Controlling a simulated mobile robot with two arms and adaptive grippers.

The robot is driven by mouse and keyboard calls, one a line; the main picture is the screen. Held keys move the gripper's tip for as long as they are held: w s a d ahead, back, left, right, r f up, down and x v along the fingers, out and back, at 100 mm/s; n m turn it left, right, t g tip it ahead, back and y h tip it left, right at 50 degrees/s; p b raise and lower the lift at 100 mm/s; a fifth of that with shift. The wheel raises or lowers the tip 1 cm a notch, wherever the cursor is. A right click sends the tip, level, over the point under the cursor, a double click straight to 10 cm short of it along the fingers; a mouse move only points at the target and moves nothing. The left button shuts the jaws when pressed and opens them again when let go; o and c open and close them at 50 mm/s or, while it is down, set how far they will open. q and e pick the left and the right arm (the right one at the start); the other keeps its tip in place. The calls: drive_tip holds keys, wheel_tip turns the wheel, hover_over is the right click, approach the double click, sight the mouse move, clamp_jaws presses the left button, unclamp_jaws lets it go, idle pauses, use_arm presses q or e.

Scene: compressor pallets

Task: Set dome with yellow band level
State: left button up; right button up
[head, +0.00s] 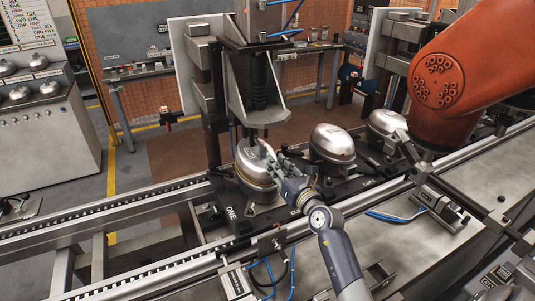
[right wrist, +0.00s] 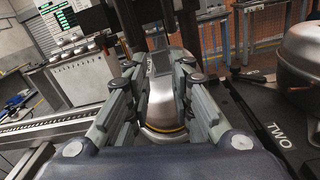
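The steel dome with the yellow band (head: 259,184) sits on the black pallet marked ONE (head: 232,215), below a press head. It looks tilted, though the gripper covers part of it. The yellow band shows low on the dome (right wrist: 166,128) in the right wrist view. My right gripper (head: 267,155) is at the dome's upper right side in the head view. In the right wrist view its fingers (right wrist: 160,75) are spread apart with the dome between and beyond them. I cannot tell whether they touch it. My left gripper is not in view.
Another dome (head: 332,143) stands right of it on the pallet marked TWO (right wrist: 281,136), with a third (head: 385,122) further right. The press column (head: 255,75) rises close behind the first dome. A large orange robot arm (head: 440,80) occupies the right side. Conveyor rails (head: 110,210) run left.

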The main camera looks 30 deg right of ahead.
sight(265, 159)
drive_tip(key=w, duration=0.8)
drive_tip(key=shift+w+d, duration=0.15)
drive_tip(key=shift+w, duration=0.1)
drive_tip(key=c, duration=0.4)
clamp_jaws()
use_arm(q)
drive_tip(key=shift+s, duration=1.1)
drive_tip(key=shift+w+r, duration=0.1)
